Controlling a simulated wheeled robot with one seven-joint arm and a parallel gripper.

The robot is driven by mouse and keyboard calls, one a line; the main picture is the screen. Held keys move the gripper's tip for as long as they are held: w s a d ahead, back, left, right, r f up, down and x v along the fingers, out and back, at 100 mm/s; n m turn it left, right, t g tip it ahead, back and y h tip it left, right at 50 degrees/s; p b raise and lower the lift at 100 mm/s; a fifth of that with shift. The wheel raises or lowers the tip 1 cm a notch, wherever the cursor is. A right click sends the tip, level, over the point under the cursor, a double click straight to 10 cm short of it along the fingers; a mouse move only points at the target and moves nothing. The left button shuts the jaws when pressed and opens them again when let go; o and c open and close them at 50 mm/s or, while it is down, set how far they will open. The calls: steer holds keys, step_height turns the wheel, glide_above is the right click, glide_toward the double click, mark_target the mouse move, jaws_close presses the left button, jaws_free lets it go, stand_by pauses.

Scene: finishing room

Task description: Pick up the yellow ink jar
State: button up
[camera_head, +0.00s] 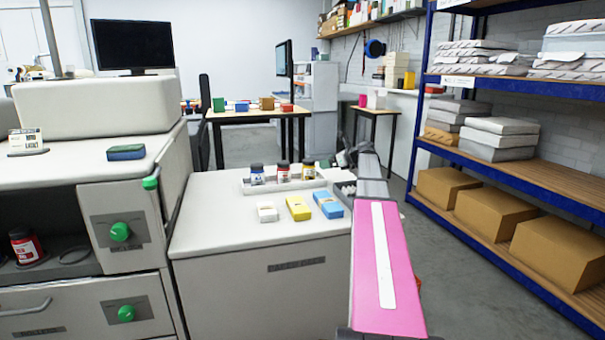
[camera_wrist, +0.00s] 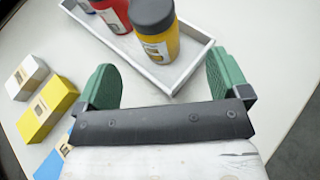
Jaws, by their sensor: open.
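The yellow ink jar (camera_head: 308,169) has a dark lid and a pale label. It stands upright at the right end of a shallow white tray (camera_head: 250,190) on the light counter. In the wrist view the yellow jar (camera_wrist: 158,45) stands in the tray (camera_wrist: 190,72), just beyond the space between my fingertips. My gripper (camera_wrist: 162,65) is open and empty, with one green finger on either side below the jar. A gap shows between the fingers and the jar. A red jar (camera_wrist: 112,14) stands close to its left; a blue-labelled jar (camera_head: 257,175) is farther left.
White (camera_head: 266,212), yellow (camera_head: 298,208) and blue (camera_head: 327,204) small boxes lie on the counter in front of the tray. Another red jar (camera_head: 25,247) sits in the machine's recess at left. A blue-framed shelf rack (camera_head: 500,171) stands at right. The counter's left part is clear.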

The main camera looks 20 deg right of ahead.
mark_target(311, 167)
steer(key=x, duration=0.3)
steer(key=shift+w+a+f, duration=0.15)
steer(key=shift+w+a, duration=0.05)
steer(key=shift+s+x, duration=0.2)
steer(key=shift+x, duration=2.5)
steer(key=shift+a, duration=0.2)
steer(key=c, duration=1.2)
